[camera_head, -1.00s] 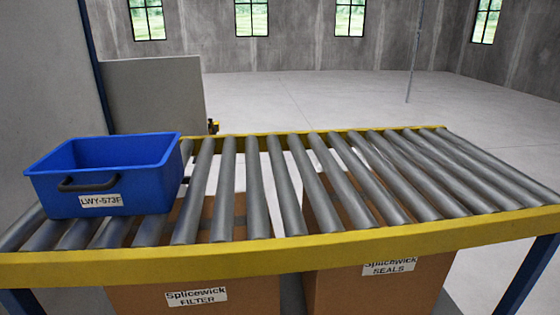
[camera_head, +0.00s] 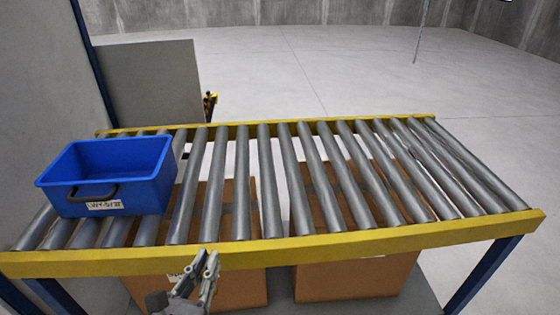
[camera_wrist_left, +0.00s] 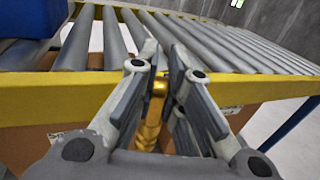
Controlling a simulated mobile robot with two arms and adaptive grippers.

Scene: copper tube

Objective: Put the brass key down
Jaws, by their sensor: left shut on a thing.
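My left gripper (camera_head: 207,266) is at the near side of the roller conveyor, in front of its yellow front rail. In the left wrist view, the left gripper (camera_wrist_left: 168,82) is shut on the brass key (camera_wrist_left: 155,108), a gold-coloured piece between the fingers. The fingers hide much of the key, and I cannot make it out in the head view. My right gripper is not in view.
A blue bin (camera_head: 110,172) with a dark handle and a label stands on the left end of the conveyor (camera_head: 300,243). The rollers right of it are clear. Cardboard boxes (camera_head: 350,278) stand beneath the conveyor.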

